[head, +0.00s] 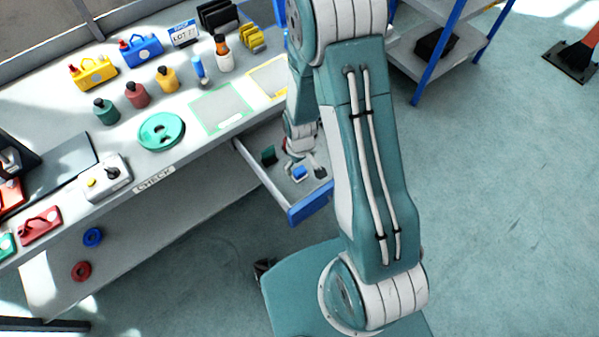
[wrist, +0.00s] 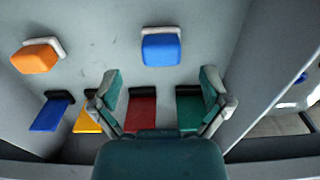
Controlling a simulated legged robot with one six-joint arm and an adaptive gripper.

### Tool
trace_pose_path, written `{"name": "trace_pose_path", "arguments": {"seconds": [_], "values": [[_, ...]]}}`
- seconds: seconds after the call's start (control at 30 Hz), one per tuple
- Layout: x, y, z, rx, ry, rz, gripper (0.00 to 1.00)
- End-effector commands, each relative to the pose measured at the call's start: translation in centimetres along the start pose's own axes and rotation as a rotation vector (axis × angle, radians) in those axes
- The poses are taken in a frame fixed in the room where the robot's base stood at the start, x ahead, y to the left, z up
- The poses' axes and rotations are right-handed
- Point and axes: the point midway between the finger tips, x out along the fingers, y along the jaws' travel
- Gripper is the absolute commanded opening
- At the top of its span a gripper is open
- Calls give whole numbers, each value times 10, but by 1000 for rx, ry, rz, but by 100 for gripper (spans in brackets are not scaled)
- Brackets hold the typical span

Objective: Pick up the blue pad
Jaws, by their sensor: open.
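In the wrist view a blue pad (wrist: 161,48) with a pale grey backing lies on the grey drawer floor, beyond my fingertips and roughly centred between them. A second blue piece (wrist: 50,114) with a black backing is at the lower left. I cannot tell which is meant by name. My gripper (wrist: 160,78) is open, its two fingers spread, with nothing held between them. In the head view my gripper (head: 304,165) is down in the open drawer (head: 311,204), and a blue piece (head: 299,173) shows by its fingers. My arm hides part of the drawer.
In the wrist view an orange pad (wrist: 36,58) lies at the left. Yellow (wrist: 87,119), red (wrist: 141,112) and green (wrist: 190,110) pieces lie near the fingers. A drawer wall (wrist: 245,75) rises at the right. The workbench (head: 205,150) stands above the drawer.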

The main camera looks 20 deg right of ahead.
Motion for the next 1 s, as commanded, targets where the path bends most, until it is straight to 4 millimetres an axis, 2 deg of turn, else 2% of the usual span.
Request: {"name": "trace_pose_path", "arguments": {"seconds": [0.03,0.2,0.5,0.53,0.57,0.6,0.7,1.0], "values": [[10,-1,1,-1,-4,-1,97],[30,-1,0,0,-2,-1,97],[35,-1,0,0,1,0,97],[35,-1,0,0,1,0,93],[35,-1,0,0,1,0,79],[35,-1,0,0,1,0,61],[35,-1,0,0,1,0,22],[36,-1,0,0,-1,0,20]]}}
